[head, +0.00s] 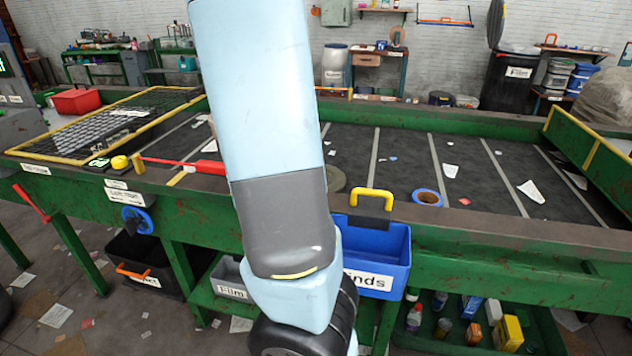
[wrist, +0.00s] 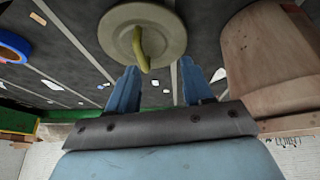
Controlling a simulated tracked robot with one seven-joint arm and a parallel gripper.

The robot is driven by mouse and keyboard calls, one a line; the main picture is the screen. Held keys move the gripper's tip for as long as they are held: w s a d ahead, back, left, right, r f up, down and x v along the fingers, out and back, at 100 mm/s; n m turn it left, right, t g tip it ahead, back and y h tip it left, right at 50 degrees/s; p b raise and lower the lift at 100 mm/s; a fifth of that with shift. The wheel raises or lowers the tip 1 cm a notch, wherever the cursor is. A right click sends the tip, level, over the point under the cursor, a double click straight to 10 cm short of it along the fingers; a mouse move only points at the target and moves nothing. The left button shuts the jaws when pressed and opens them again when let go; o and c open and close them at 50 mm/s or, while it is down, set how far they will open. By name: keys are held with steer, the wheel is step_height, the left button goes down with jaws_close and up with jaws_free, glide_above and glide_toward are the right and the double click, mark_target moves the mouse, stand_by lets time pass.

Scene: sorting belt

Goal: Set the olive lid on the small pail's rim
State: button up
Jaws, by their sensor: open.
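The olive lid (wrist: 115,32) is a round grey-green disc with a yellowish-olive handle (wrist: 140,47) across it. It lies on the dark belt, and its edge shows beside my arm in the head view (head: 335,179). My gripper (wrist: 159,72) is open, its two blue fingers apart. The handle's near end is just ahead of the gap between the fingertips, with nothing held. A large tan, rounded container (wrist: 265,55) stands at the right of the wrist view; it may be the small pail. My arm hides that area in the head view, and no pail shows clearly there.
A blue tape roll (head: 427,198) lies on the belt's near edge. A blue bin (head: 385,250) with a yellow handle hangs on the front rail. A red tool (head: 200,166) lies to the left. Paper scraps dot the belt, whose right part is mostly clear.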

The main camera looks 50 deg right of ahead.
steer(key=shift+m+g+h, duration=0.3)
steer(key=shift+m+h, duration=0.2)
steer(key=shift+h, duration=0.3)
steer(key=shift+d+f, duration=1.05)
steer(key=shift+d, duration=0.4)
steer(key=shift+d+f, duration=1)
steer(key=shift+d, duration=0.4)
steer(key=shift+d+f, duration=1.05)
steer(key=shift+d, duration=0.4)
steer(key=shift+x, duration=1.8)
steer(key=shift+s+d+f, duration=0.1)
steer(key=shift+d+f, duration=0.05)
steer(key=shift+f, duration=0.35)
steer(key=shift+s+d+f, duration=0.1)
steer(key=shift+d+f, duration=0.1)
steer(key=shift+f, duration=0.3)
steer(key=shift+c, duration=0.2)
jaws_close()
